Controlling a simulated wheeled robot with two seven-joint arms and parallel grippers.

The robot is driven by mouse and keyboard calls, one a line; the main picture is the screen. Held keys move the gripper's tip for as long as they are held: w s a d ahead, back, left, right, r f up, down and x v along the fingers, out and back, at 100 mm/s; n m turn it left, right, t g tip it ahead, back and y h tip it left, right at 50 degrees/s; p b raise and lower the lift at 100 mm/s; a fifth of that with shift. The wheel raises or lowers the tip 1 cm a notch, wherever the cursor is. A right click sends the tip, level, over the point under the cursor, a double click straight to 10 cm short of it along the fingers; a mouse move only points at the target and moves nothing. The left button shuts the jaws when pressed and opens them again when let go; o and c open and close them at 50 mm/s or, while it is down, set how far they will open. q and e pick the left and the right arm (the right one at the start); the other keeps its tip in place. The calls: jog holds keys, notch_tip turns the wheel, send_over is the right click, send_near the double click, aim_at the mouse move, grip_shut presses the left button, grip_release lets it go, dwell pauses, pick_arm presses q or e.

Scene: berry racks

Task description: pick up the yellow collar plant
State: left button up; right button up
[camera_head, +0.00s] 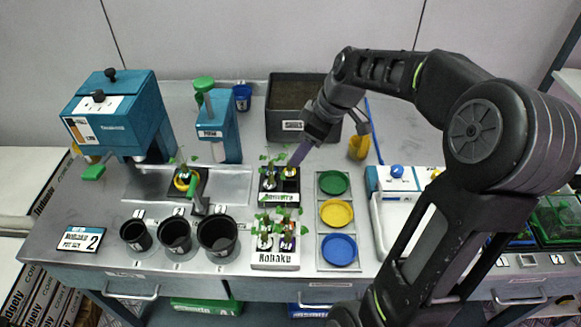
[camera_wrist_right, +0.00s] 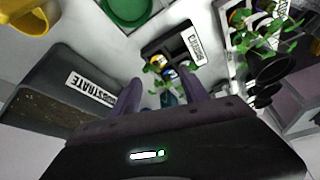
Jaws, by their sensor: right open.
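A small green plant with a yellow collar (camera_head: 290,171) stands in the right part of the upper black rack (camera_head: 280,198). My right gripper (camera_head: 299,155) is just above it, fingers pointing down. In the right wrist view the open fingers (camera_wrist_right: 160,92) reach toward the rack, and a yellow collar (camera_wrist_right: 158,64) shows among leaves between and beyond the tips. I cannot tell whether they touch the plant. Another plant (camera_head: 268,181) stands in the rack's left part. My left gripper is not in view.
The lower rack (camera_head: 275,260) holds several plants. A tray of green, yellow and blue dishes (camera_head: 336,213) is to the right. Black pots (camera_head: 174,236) stand to the left. A substrate box (camera_head: 292,106) is behind, with a yellow cup (camera_head: 359,146) nearby.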

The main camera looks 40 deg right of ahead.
aim_at(290, 167)
jog(key=shift+x, duration=1.35)
jog(key=shift+f+p, duration=0.25)
jog(key=shift+p, duration=0.2)
jog(key=p+x, duration=0.1)
jog(key=x, duration=0.2)
jog(key=shift+w+f, duration=0.2)
jog(key=shift+f, duration=0.05)
jog(key=shift+w+a+f, duration=0.1)
jog(key=shift+w+f, duration=0.1)
jog(key=shift+f, duration=0.35)
jog(key=shift+c, duration=0.2)
grip_shut()
